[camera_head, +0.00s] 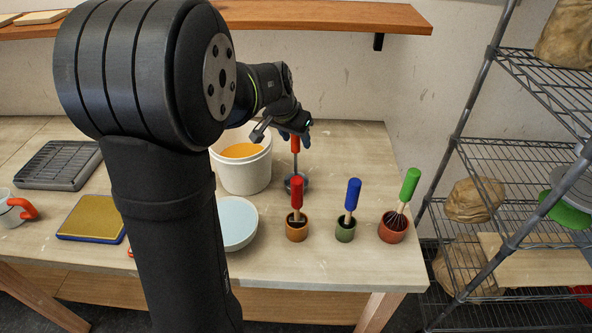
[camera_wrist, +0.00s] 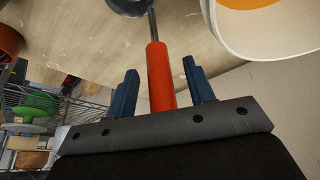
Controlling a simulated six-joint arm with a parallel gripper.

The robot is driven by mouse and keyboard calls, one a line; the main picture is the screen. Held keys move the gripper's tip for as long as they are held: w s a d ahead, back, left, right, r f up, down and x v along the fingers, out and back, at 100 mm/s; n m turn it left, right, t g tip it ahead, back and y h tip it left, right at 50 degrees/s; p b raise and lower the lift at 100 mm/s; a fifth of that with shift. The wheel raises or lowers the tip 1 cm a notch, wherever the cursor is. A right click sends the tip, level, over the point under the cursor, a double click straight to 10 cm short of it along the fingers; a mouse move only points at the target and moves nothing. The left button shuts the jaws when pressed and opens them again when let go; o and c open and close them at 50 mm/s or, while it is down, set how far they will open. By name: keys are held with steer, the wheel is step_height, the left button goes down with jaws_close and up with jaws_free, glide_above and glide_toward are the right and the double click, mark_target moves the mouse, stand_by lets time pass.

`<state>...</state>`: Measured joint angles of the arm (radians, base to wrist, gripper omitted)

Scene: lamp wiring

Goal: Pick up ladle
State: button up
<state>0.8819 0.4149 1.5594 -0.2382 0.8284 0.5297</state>
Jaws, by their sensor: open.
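The ladle (camera_head: 295,158) has a red-orange handle and a metal stem. In the head view it stands upright on the table, just right of the white bucket, with its dark bowl end low at the table. In the wrist view its orange handle (camera_wrist: 160,77) lies between the two blue fingers of my gripper (camera_wrist: 164,92), with a visible gap on each side. My gripper (camera_head: 281,134) is open around the upper handle. The ladle's dark bowl (camera_wrist: 128,5) is cut off at the top of the wrist view.
A white bucket (camera_head: 243,174) with orange contents stands close left of the ladle. Three small pots with a red-handled tool (camera_head: 297,193), a blue-handled tool (camera_head: 352,195) and a green-handled whisk (camera_head: 409,186) stand in front and right. A light blue bowl (camera_head: 238,225) is near. A wire rack stands right.

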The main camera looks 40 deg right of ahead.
jaws_close()
steer(key=shift+r, duration=0.1)
stand_by(0.3)
